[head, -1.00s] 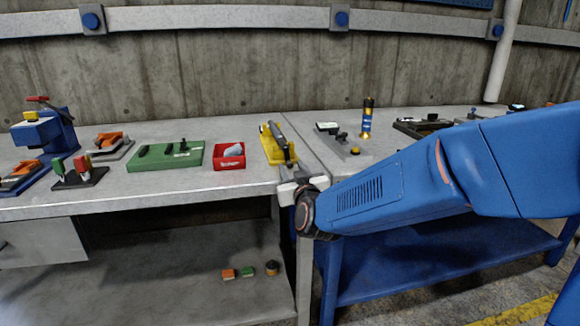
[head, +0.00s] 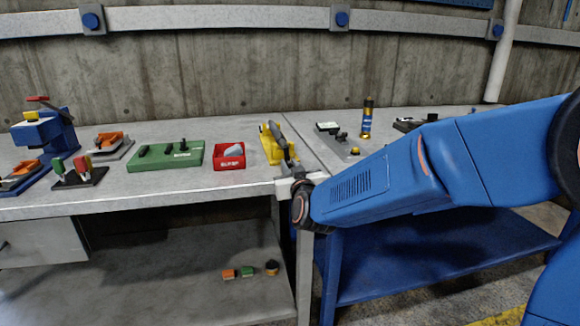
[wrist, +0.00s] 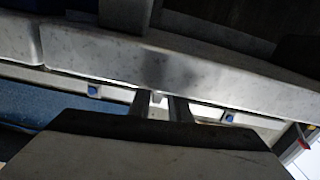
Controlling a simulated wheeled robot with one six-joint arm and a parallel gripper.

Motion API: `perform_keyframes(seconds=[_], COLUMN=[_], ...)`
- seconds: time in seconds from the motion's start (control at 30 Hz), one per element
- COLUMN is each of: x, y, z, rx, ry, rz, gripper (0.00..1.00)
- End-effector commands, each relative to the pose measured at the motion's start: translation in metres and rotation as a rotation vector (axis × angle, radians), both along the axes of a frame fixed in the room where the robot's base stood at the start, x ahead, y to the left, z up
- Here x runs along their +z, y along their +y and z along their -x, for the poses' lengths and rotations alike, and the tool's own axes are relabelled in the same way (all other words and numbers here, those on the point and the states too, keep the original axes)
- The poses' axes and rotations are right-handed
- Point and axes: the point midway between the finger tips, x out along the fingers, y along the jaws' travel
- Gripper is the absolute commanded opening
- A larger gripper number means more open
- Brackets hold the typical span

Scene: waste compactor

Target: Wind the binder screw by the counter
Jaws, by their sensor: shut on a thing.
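My gripper (head: 290,173) is at the front edge of the grey counter (head: 120,203), just in front of a yellow tool (head: 270,152) with a dark bar. In the wrist view, my gripper's two narrow fingers (wrist: 161,102) point at the counter's pale edge (wrist: 200,75). They are shut on a small part between them, apparently the binder screw. My fingers and wrist mostly hide this part, so its shape and turn cannot be told.
A red bin (head: 229,163) and a green tray (head: 165,157) lie left of the yellow tool. A blue and gold canister (head: 366,118) stands on the right-hand bench. A lower shelf (head: 170,285) holds several small items. A concrete wall closes the back.

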Motion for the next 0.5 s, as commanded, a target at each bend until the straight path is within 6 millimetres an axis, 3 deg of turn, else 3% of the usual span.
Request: perform_keyframes(seconds=[0.23, 0.5], x=[0.0, 0.0002], y=[0.0065, 0.0078], z=[0.0018, 0.0023], rx=[0.0, 0.0], ry=[0.044, 0.054], rz=[-0.154, -0.189], gripper=[0.0, 0.0])
